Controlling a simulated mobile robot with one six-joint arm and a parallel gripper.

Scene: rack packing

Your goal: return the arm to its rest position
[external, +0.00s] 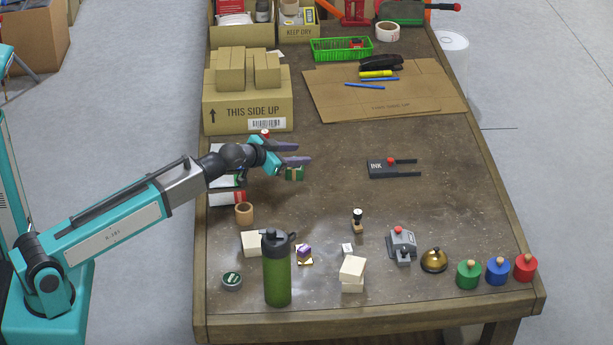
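My arm reaches in from the left over the wooden table (330,205). My gripper (306,153) is above the table's left-middle part, with its two purple-grey fingers spread apart and pointing right. No object shows between the fingertips. White and red items (225,197) lie behind and below the wrist, partly hidden by the arm.
A cardboard box stack (247,105) stands behind the gripper. A green bottle (276,275) stands tall at the front, with a wooden cup (244,213) nearby. Several small items stand along the front. The table centre is mostly clear.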

